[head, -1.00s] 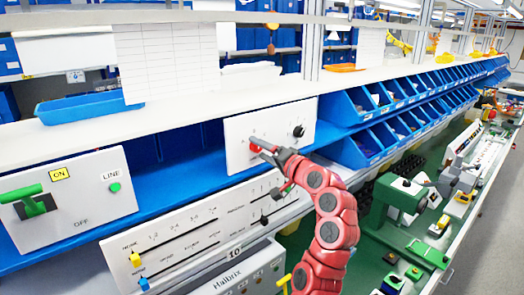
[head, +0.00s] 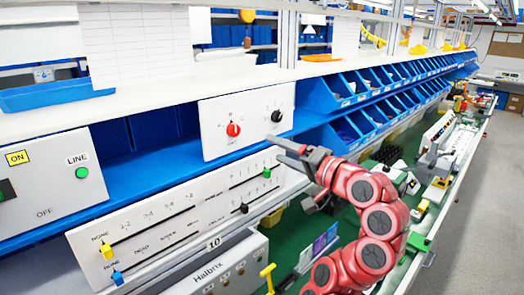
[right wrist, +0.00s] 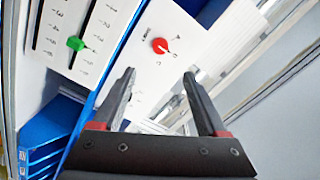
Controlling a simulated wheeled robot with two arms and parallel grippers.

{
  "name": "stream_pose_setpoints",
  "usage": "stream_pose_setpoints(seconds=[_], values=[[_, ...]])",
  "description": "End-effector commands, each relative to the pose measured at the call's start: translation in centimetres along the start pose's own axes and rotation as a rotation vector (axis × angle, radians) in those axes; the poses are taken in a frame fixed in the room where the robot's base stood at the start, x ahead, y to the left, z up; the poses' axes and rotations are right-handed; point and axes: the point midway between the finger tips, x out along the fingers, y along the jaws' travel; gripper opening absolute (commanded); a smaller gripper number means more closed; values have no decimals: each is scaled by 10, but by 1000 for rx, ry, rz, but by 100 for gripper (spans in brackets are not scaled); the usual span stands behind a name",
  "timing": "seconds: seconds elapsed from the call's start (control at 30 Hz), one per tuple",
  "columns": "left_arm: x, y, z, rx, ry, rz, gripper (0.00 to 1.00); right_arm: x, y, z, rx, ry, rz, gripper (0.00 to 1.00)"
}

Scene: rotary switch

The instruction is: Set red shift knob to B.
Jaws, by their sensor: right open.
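My left gripper is not in view.
A black knob (head: 277,115) is on the same panel, right of the red one. Below is a slider panel (head: 150,222) with yellow, blue, green and black handles. Blue bins (head: 345,88) line the right. A panel with a green LINE button (head: 82,173) stands left.

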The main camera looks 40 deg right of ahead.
Motion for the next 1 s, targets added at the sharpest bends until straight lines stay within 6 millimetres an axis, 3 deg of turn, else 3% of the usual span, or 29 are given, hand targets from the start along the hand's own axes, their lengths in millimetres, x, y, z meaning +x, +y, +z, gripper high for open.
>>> stream_pose_setpoints(seconds=[0.27,1.0], values=[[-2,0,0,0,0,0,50,-19,0,0,1,-2,3,76],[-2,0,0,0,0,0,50,-20,0,1,1,-3,2,76]])
